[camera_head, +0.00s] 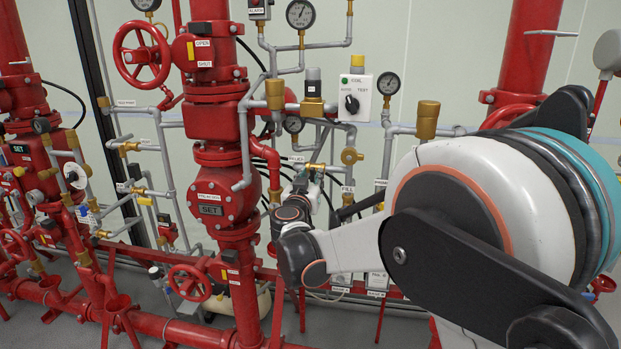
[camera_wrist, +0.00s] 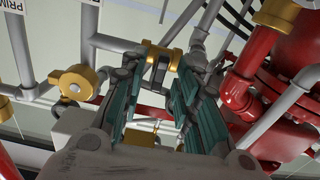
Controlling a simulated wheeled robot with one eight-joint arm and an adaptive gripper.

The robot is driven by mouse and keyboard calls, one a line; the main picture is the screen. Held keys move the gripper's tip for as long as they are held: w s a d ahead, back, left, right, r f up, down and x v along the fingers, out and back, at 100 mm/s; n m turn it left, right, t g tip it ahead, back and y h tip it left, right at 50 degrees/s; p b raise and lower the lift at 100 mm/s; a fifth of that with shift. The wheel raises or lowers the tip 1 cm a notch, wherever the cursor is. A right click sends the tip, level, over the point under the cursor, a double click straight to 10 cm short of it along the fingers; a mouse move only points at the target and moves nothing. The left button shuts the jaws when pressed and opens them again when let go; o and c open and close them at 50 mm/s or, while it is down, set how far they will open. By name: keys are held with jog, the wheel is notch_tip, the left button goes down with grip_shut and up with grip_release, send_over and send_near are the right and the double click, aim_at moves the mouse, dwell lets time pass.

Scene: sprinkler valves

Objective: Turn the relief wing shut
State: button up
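In the wrist view, the two green-padded fingers of my gripper (camera_wrist: 154,88) stand apart with a gap between them. A brass valve fitting (camera_wrist: 158,55) on a grey pipe sits beyond the fingertips, across the gap. A small dark part shows just under this brass fitting; I cannot tell whether it is the relief wing or touches the fingers. In the head view, my gripper (camera_head: 305,192) is among the small pipes right of the main red riser, close to a brass fitting (camera_head: 316,167). My wrist and arm hide part of this area.
A brass valve (camera_wrist: 77,83) is left of the fingers, and a red flanged body (camera_wrist: 285,80) is close on the right. In the head view, the red riser (camera_head: 212,120) stands left of my gripper, with a switch box (camera_head: 354,97) above and gauges around.

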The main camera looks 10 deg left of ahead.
jog(key=s, duration=0.6)
jog(key=shift+s, duration=0.3)
